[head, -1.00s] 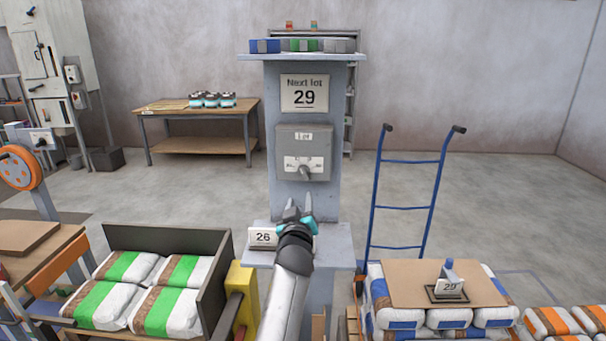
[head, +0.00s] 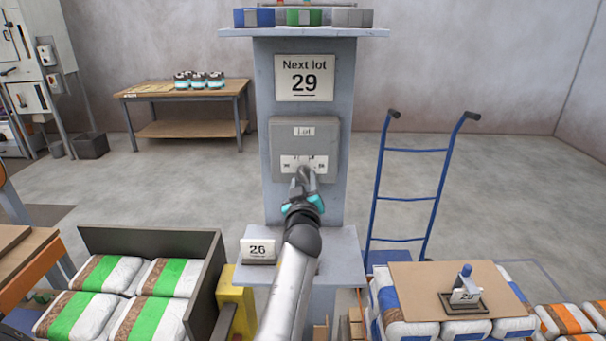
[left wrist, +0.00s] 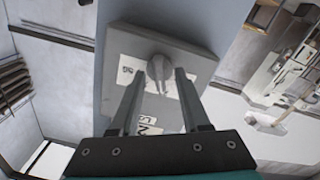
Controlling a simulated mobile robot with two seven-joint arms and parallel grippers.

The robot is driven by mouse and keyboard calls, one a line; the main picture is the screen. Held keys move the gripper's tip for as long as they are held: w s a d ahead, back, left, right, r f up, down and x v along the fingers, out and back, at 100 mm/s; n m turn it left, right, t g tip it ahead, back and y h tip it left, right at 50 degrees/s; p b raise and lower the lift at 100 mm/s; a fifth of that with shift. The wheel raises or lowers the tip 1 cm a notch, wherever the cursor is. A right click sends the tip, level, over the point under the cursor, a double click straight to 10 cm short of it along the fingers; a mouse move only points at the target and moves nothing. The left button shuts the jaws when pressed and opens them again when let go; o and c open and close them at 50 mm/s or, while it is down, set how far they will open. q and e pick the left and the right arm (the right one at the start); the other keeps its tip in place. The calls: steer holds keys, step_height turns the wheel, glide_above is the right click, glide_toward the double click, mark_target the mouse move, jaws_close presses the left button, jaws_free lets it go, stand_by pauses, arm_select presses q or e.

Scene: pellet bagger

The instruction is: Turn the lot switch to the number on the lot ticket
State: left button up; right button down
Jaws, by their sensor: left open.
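My left gripper (head: 303,176) is in front of the box's lower part and covers the knob and part of the scale. In the left wrist view the grey pointed knob (left wrist: 160,70) lies between the tips of my open left gripper (left wrist: 158,78). I cannot tell whether the fingers touch it. The scale numbers are too small or hidden to read surely. My right gripper is not in view.
A "26" card (head: 258,250) stands on the column's lower shelf (head: 335,262). A blue hand truck (head: 415,195) is to the right. A bin of green-striped bags (head: 150,240) is at the left.

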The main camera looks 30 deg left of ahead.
arm_select(q)
steer(key=shift+w+a, duration=0.15)
steer(key=shift+w, duration=0.1)
jaws_close()
stand_by(0.3)
